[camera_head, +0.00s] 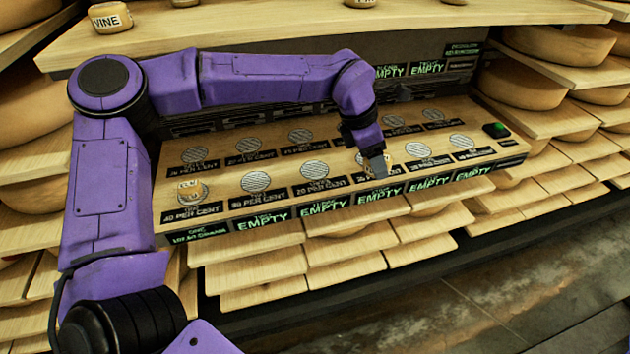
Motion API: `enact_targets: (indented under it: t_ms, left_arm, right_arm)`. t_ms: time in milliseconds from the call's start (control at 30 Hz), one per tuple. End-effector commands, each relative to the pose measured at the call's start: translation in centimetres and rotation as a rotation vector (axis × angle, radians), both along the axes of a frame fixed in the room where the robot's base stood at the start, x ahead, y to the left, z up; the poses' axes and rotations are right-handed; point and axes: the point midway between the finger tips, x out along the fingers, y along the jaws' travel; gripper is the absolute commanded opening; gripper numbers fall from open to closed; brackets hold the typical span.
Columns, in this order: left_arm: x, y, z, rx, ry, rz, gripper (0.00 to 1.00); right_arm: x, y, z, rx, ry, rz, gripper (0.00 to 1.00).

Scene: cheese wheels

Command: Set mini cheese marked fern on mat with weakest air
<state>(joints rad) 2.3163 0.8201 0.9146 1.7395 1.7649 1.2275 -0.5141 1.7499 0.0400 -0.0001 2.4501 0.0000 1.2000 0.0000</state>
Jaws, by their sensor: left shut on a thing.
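My left gripper (374,168) reaches down to the front row of the slotted board and is shut on a small pale cheese (361,158). Most of that cheese is hidden behind the fingers, and its marking cannot be read. It is at a front-row mat whose label is partly covered; I cannot tell whether it touches the mat. Round grey mats lie in two rows, including one labelled 20 PER CENT (314,169) just left of the gripper. Another mini cheese stands on the 40 PER CENT mat (203,197) at front left. My right gripper is not in view.
An upper wooden shelf (300,28) holds a cheese marked VINE (110,17) and other cheeses cut off by the frame. Several green EMPTY displays line the board's front edge. A green button (496,130) sits at its right end. Large cheese wheels fill side racks.

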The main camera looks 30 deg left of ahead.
Motion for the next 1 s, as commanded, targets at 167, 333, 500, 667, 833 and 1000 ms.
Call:
enact_targets:
  t_ms: [167, 333, 500, 667, 833, 1000]
  left_arm:
    - [0.9, 2.4, -0.6, 0.005, -0.009, 0.539, 0.3]
    - [1.3, 4.1, -0.3, 0.002, -0.003, 0.918, 0.3]
    - [1.6, 5.9, -0.4, -0.003, 0.004, 1.04, 0.3]
    - [2.4, 10.3, -2.3, -0.004, 0.008, 1.042, 0.3]
    - [3.2, 14.7, -5.4, -0.002, 0.011, 1.038, 0.3]
    - [3.7, 17.0, -8.3, -0.002, 0.008, 1.035, 0.3]
  right_arm:
    - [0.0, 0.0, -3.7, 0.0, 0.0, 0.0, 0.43]
    - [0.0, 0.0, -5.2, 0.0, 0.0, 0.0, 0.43]
    - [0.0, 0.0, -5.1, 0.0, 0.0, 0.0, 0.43]
    - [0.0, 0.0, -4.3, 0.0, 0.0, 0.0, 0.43]
    - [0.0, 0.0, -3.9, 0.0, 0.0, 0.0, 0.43]
    - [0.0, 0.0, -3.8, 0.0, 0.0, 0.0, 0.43]
